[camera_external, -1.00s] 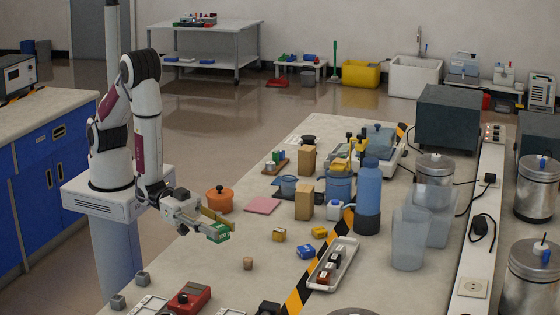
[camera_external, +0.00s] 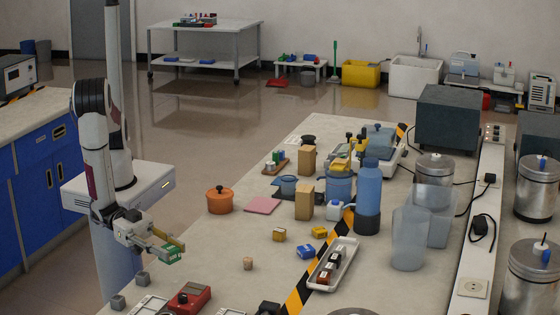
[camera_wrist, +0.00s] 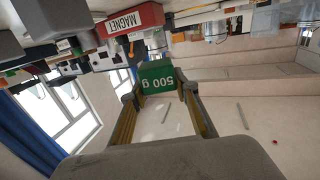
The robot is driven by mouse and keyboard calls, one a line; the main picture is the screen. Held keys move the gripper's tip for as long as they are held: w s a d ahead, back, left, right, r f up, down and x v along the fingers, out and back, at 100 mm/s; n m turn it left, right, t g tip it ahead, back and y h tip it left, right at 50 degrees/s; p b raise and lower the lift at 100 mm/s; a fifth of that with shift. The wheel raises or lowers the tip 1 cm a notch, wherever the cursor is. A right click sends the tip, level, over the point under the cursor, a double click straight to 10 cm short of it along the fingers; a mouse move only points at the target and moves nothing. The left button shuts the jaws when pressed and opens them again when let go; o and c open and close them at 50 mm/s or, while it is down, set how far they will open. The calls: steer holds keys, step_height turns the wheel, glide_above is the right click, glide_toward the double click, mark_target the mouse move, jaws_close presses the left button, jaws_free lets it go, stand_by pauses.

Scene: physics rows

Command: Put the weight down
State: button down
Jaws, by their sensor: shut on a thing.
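My gripper (camera_external: 168,247) is shut on a green weight (camera_external: 173,256), above the near left edge of the bench in the external view. In the wrist view the green weight (camera_wrist: 158,77) reads "500 g", appears upside down, and sits between the fingertips of my gripper (camera_wrist: 160,85). The weight looks held clear of the bench top (camera_external: 228,258), though the exact gap cannot be told.
The red magnet block (camera_wrist: 130,20) shows in the wrist view. An orange pot (camera_external: 220,202), pink pad (camera_external: 262,205) and wooden piece (camera_external: 248,263) stand farther right, with bare bench between.

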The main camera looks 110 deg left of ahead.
steer(key=shift+s+a+f+n+y, duration=0.1)
steer(key=shift+s+a+n+y, duration=0.25)
steer(key=shift+s, duration=0.4)
steer(key=a+r+n+y, duration=0.2)
steer(key=a+n+y, duration=0.1)
steer(key=a, duration=0.3)
steer(key=shift+a+r+t+y, duration=0.2)
steer(key=shift+a+t+y, duration=0.2)
steer(key=shift+y, duration=0.45)
steer(key=shift+f, duration=0.15)
glide_above(181, 270)
steer(key=shift+d+f, duration=0.15)
steer(key=shift+f, duration=2.65)
steer(key=shift+f, duration=0.15)
steer(key=shift+f, duration=1.75)
steer(key=shift+f, duration=0.15)
